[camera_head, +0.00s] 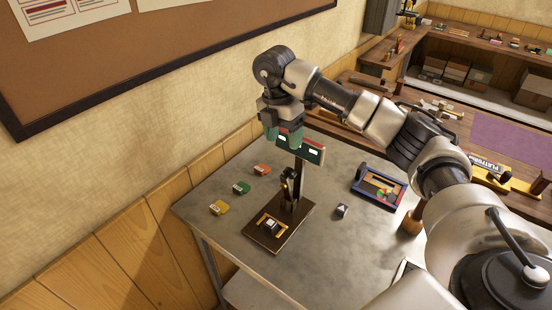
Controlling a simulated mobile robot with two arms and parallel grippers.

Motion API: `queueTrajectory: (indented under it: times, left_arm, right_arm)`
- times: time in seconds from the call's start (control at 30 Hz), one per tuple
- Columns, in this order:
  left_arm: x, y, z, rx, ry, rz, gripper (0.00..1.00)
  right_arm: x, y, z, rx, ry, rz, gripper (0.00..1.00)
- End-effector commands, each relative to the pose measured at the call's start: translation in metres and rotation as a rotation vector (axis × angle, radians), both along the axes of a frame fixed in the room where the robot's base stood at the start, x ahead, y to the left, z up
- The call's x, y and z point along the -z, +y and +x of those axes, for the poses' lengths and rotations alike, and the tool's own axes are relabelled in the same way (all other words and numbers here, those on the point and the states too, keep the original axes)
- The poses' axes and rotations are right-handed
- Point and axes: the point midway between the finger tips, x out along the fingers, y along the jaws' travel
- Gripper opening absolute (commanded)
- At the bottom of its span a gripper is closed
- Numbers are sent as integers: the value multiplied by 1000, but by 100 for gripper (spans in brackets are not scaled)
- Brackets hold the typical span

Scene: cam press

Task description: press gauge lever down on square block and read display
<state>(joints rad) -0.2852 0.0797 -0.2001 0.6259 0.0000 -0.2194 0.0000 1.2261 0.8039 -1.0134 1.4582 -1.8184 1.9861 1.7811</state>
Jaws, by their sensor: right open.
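The gauge stands on the grey table with a dark brown base (297,222), an upright post and a black lever part (289,184) in front of the post. My left gripper is out of view.
Yellow (219,208), green (241,188) and red (262,170) tags lie left of the gauge. A small dark and white block (341,210) lies to its right, near a blue-rimmed tray (366,192). The wall borders the table's left. The table's front (300,270) is clear.

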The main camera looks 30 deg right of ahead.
Motion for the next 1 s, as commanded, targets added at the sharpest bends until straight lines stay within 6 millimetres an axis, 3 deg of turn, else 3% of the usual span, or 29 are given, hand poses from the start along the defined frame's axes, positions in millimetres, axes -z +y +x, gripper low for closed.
queueTrajectory:
  times: [0.17, 0.5, 0.73, 1.0]
  left_arm:
    - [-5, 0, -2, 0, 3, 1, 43]
    - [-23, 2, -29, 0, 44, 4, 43]
    - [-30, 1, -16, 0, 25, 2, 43]
    - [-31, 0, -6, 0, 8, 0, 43]
  right_arm:
    - [13, -1, -3, 0, 4, 0, 61]
    - [74, -4, -13, -1, 5, 0, 61]
    - [101, -5, -15, -1, 1, 1, 61]
    - [107, -5, -16, -2, 0, 1, 61]
